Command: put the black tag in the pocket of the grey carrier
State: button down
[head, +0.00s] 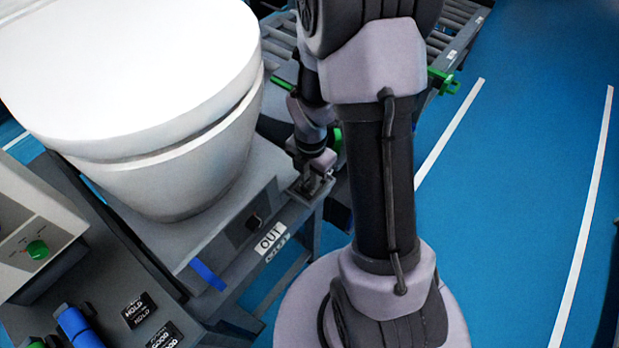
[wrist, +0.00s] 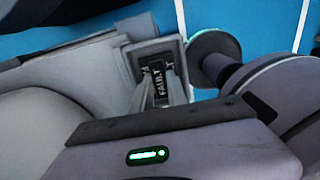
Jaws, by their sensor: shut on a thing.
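The black tag (wrist: 160,90), with white lettering that reads FAULT, is between the fingers of my gripper (wrist: 161,84) in the wrist view. My gripper is shut on it. In the head view my gripper (head: 314,184) is low at the right corner of the grey carrier (head: 262,180), and the tag cannot be made out there. A grey square-rimmed pocket (wrist: 137,62) lies directly under the fingertips in the wrist view. The tag's far end shows within the pocket's outline; whether it touches the bottom is unclear.
A white toilet (head: 150,90) stands on the carrier, close left of my gripper. An OUT label (head: 269,238) is on the front edge. Black HOLD (head: 139,309) and GOOD (head: 164,337) tags lie at lower left. A roller conveyor (head: 455,30) is behind; blue floor (head: 520,150) is open at right.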

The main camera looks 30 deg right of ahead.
jog(key=shift+f, duration=0.25)
jog(key=c, duration=1.3)
grip_release()
jog(key=shift+r, duration=0.1)
jog(key=shift+r, duration=0.1)
